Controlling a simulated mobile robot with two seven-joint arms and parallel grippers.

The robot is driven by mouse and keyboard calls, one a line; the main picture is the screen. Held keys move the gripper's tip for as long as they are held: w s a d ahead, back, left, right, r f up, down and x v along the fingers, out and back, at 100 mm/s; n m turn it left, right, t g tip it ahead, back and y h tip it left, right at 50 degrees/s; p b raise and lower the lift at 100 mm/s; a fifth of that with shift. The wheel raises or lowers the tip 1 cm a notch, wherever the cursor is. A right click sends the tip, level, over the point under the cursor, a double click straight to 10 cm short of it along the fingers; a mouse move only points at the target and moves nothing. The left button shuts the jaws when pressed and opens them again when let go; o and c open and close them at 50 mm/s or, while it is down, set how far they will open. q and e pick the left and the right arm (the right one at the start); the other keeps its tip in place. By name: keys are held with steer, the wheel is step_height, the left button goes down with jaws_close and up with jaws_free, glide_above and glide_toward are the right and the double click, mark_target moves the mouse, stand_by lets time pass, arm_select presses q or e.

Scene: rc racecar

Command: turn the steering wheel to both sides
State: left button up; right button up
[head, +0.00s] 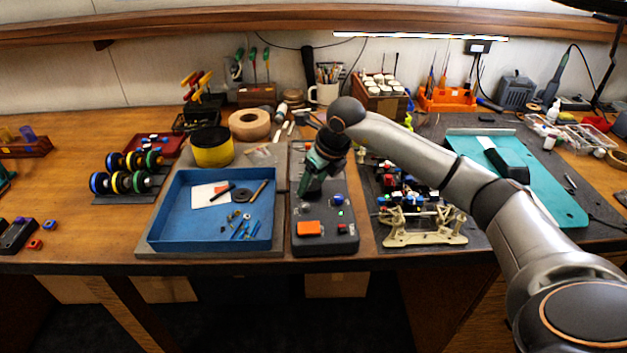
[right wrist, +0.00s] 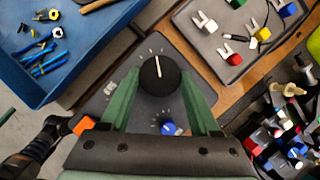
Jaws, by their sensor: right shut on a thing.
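A dark control box (head: 325,243) lies near the table's front edge, with an orange button (head: 310,229) and a small blue knob (head: 338,201) on top. The steering wheel appears to be the round black knob (right wrist: 159,80) with a white line, seen in the right wrist view. The line points almost straight up there, a little left, amid tick marks. My right gripper (right wrist: 159,75) has its green fingers on both sides of this knob, shut on it. In the head view my right gripper (head: 323,165) covers the knob. My left gripper is not in view.
A blue tray (head: 165,228) with loose small parts stands just left of the box. A cream chassis frame (head: 425,238) and many small coloured parts lie close on the right. A teal mat (head: 556,205) lies farther right. Bare wood shows at the left.

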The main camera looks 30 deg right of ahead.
steer(key=shift+m+h, duration=0.4)
steer(key=shift+m, duration=0.7)
steer(key=shift+r, duration=0.1)
steer(key=o, duration=1.4)
steer(key=shift+c, duration=0.2)
steer(key=b+v, duration=0.1)
steer(key=v, duration=1.1)
steer(key=shift+r, duration=0.25)
